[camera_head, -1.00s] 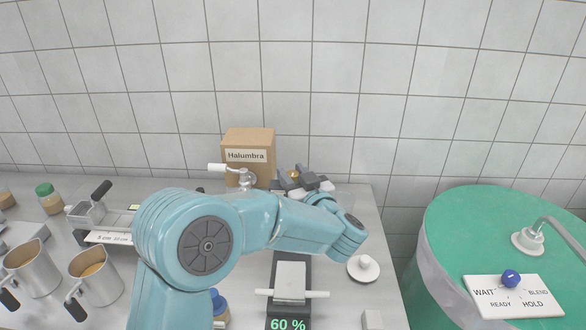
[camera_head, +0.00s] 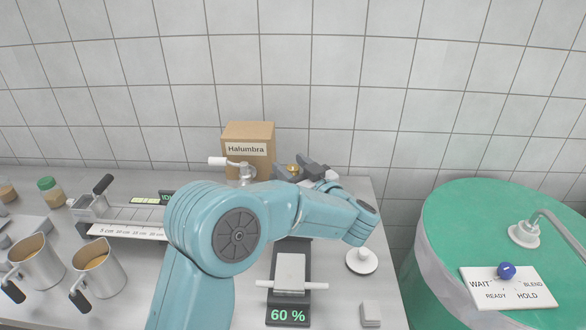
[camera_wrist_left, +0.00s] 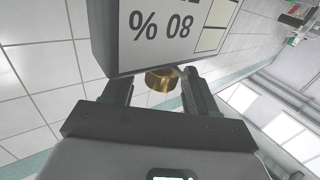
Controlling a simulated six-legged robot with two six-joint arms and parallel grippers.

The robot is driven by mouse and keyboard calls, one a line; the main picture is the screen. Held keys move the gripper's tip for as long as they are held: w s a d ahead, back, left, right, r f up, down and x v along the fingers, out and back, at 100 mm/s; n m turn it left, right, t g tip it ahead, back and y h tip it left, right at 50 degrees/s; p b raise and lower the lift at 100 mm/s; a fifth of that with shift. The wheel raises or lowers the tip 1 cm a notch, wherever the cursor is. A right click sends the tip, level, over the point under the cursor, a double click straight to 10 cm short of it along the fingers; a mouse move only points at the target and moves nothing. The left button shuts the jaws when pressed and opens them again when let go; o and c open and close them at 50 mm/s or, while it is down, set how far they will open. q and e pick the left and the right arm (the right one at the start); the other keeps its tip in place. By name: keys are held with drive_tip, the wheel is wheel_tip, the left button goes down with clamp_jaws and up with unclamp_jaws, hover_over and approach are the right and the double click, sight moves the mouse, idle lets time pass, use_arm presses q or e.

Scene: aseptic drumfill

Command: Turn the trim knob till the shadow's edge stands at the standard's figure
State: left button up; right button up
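My left gripper (camera_head: 297,166) is at the back of the bench, its dark fingers on either side of a small brass knob (camera_head: 293,169). In the left wrist view the brass knob (camera_wrist_left: 161,80) sits between the two spread fingers, with a gap showing on its left. Close beyond it is a pale panel (camera_wrist_left: 175,28) that carries "80 %" upside down and part of a pale yellowish scale. No shadow edge can be made out. The instrument's body is mostly hidden behind my left arm in the head view. My right gripper is not in view.
A "Halumbra" box (camera_head: 248,150) stands behind a white-handled tap (camera_head: 240,168). A dark device (camera_head: 289,275) reads "60 %". A ruled bench (camera_head: 128,230) and metal jugs (camera_head: 98,265) stand left. A green drum (camera_head: 470,225) with a WAIT/BLEND/READY/HOLD plate (camera_head: 510,290) is right.

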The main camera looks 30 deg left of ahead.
use_arm(q)
drive_tip(key=shift+f, duration=0.1)
drive_tip(key=shift+s+d, duration=0.1)
drive_tip(key=shift+d, duration=0.2)
drive_tip(key=b+v, duration=0.2)
drive_tip(key=v, duration=1.3)
drive_tip(key=shift+s+d+b, duration=0.15)
drive_tip(key=shift+d+b, duration=0.2)
drive_tip(key=shift+b, duration=0.05)
